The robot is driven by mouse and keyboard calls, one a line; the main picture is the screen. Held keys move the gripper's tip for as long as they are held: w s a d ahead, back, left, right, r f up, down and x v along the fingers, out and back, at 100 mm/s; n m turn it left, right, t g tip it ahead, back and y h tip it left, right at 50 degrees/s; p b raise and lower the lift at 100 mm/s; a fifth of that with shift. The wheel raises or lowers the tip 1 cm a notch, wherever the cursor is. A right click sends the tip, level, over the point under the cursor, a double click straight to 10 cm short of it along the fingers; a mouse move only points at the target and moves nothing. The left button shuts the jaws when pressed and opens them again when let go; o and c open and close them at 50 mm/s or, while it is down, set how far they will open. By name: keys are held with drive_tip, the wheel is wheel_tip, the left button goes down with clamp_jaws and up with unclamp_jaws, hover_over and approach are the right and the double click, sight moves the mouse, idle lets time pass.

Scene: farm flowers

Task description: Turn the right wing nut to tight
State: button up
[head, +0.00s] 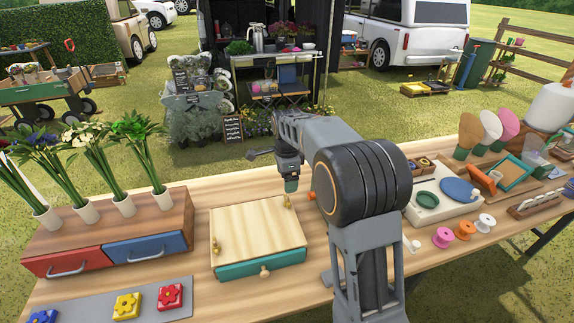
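A flower press (258,232) with a pale wooden top and a teal lower part stands in the middle of the table. The right wing nut (288,202) is small and brass-coloured, near the top's right back edge. The left wing nut (216,246) is of the same colour, near the left edge. My gripper (291,187) points down just above the right wing nut, its tip close to it. I cannot tell whether they touch, how the nut is turned, or whether the fingers are open.
A wooden chest (109,232) with a red and a blue drawer bears several white vases of flowers on the left. A grey strip (80,310) with flower tiles lies at the front left. Spools (464,230) and a pale tray (447,208) are on the right, beyond my arm.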

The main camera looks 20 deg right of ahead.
drive_tip(key=shift+r, duration=2.45)
